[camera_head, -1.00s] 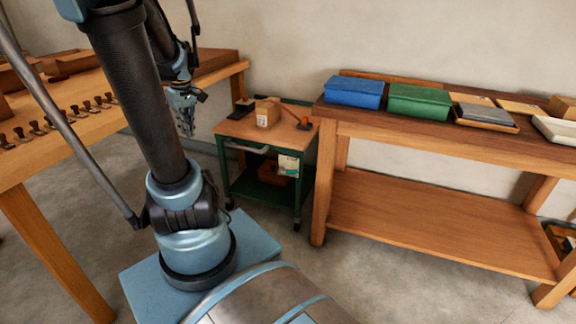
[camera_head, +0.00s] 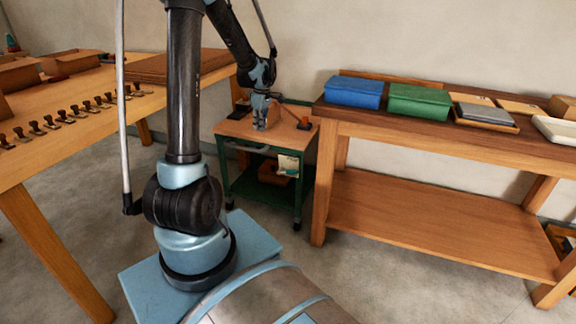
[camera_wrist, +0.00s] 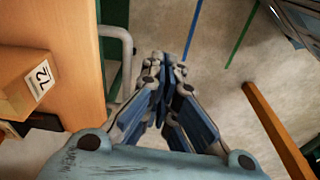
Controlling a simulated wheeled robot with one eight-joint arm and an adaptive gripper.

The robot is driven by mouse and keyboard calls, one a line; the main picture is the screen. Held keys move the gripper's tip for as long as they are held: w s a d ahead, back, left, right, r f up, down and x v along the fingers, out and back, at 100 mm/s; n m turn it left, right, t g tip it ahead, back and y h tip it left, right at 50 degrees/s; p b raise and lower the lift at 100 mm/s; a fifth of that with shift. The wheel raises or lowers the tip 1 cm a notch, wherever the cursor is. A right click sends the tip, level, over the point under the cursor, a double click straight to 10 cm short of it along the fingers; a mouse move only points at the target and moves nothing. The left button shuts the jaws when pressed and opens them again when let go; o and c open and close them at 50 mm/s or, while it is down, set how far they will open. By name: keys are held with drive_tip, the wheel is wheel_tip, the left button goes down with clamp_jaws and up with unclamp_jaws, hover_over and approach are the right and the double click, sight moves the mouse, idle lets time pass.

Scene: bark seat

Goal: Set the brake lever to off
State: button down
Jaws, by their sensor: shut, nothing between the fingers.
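The green cart (camera_head: 227,167) with a wooden top stands between the two benches. I cannot make out a brake lever for certain in either view, nor its setting. My gripper (camera_head: 261,124) appears over the front part of the cart top in the head view and covers most of a small cardboard box. In the wrist view my gripper (camera_wrist: 162,82) has its fingers together and empty, just past the cart top's edge (camera_wrist: 92,75), above the floor. A grey tube handle (camera_wrist: 127,55) of the cart is beside the fingers, on their left.
A stick-like tool with an orange-red end (camera_head: 304,123) lies on the cart top. The labelled box (camera_wrist: 38,80) shows in the wrist view. The right bench (camera_head: 420,122) carries a blue bin (camera_head: 354,92) and a green bin (camera_head: 420,102). Open floor lies before the cart.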

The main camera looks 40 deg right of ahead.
drive_tip(key=s+d+f, duration=0.6)
drive_tip(key=d+f, duration=0.2)
drive_tip(key=d, duration=0.4)
drive_tip(key=shift+n, duration=0.4)
drive_tip(key=f, duration=1.2)
drive_tip(key=shift+w+a, duration=0.2)
drive_tip(key=shift+a, duration=0.1)
drive_tip(key=shift+s+d+f, duration=0.15)
drive_tip(key=shift+s+f, duration=0.1)
drive_tip(key=shift+f, duration=0.6)
